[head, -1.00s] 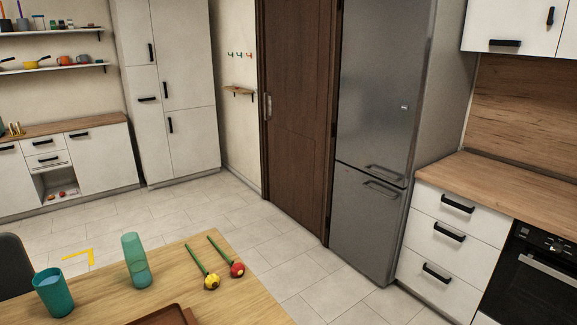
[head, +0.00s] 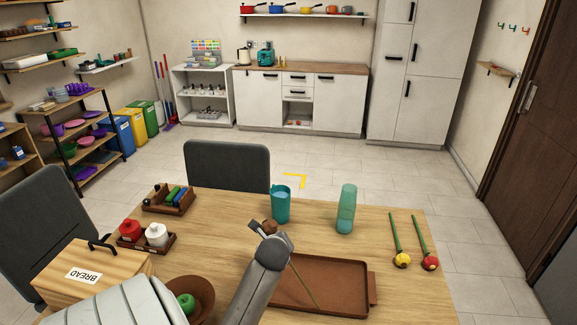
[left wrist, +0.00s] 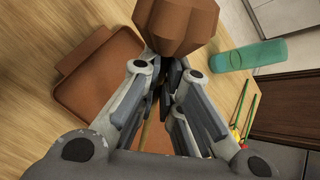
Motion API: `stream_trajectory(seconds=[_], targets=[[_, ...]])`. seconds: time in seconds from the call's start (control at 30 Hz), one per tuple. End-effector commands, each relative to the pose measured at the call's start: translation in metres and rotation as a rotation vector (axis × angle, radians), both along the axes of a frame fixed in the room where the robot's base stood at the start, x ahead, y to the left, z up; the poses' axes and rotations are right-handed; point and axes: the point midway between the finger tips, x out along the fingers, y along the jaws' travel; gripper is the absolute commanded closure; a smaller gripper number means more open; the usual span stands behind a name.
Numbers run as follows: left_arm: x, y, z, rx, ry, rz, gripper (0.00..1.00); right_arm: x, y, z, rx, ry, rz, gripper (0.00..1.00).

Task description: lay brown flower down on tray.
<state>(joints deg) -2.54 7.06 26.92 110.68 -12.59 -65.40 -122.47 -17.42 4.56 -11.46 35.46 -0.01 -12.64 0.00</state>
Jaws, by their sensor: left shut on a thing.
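The brown flower has a lobed brown head (left wrist: 178,25) and a thin stem. In the head view its head (head: 270,226) shows at the fingertips, and its stem (head: 303,284) slants down over the tray. My left gripper (head: 264,232) is shut on the flower just below its head; the fingers also show in the left wrist view (left wrist: 163,75). The brown rectangular tray (head: 345,280) lies on the table, partly behind my left arm; it also shows in the left wrist view (left wrist: 95,80). My right gripper is in neither view.
Beyond the tray stand a teal cup (head: 281,205) and a green glass (head: 346,210). A red flower (head: 430,263) and a yellow flower (head: 402,260) lie to the right. A bowl (head: 197,293) with a green apple and a bread box (head: 95,275) stand left.

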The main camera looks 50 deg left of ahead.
Motion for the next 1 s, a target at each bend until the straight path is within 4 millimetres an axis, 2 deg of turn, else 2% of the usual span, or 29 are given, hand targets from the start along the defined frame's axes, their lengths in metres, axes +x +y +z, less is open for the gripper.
stream_trajectory(seconds=[0.1,0.23,0.33,0.53,0.7,1.0], targets=[[0.001,0.026,-0.008,-0.177,-0.015,0.158,1.00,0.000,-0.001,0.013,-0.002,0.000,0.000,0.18],[0.003,0.037,-0.026,-0.375,-0.053,0.318,1.00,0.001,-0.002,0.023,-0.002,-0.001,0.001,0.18],[0.011,0.034,-0.041,-0.512,-0.090,0.424,1.00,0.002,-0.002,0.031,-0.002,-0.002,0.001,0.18],[0.032,0.011,-0.060,-0.691,-0.156,0.555,1.00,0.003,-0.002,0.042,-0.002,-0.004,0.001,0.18],[0.040,0.002,-0.066,-0.738,-0.178,0.591,1.00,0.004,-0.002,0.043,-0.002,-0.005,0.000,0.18],[0.041,0.001,-0.078,-0.739,-0.179,0.593,1.00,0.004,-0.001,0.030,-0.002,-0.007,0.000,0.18]])
